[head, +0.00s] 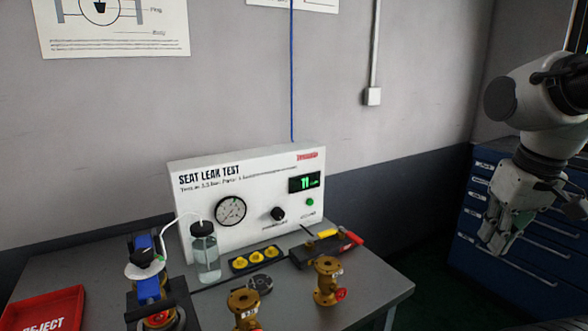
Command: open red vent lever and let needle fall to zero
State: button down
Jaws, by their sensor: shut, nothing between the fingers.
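The white seat leak test panel (245,177) stands at the back of the grey table. Its round dial gauge (231,211) is at the left; the needle is too small to read. A black knob (278,214) sits right of the gauge. A green digital display (305,183) seems to read 11. A red handle-like piece (352,237) shows by the panel's lower right corner; I cannot tell whether it is the vent lever or a loose tool. My gripper (493,243) is shut and empty, pointing down, well right of the panel and apart from everything on the table.
Two brass valves (326,277) stand at the table's front. A clear bottle (206,255), a black tray with yellow pieces (240,264) and a clamped blue fixture (148,288) stand left. A red reject tray (45,308) is far left. Blue drawers (478,217) stand behind my arm.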

jog(key=r, duration=0.1)
jog(key=s+d+r+t, duration=0.1)
jog(key=s+t, duration=0.1)
jog(key=shift+d+r+m, duration=0.25)
jog(key=shift+r+m, duration=0.15)
dwell(0.6)
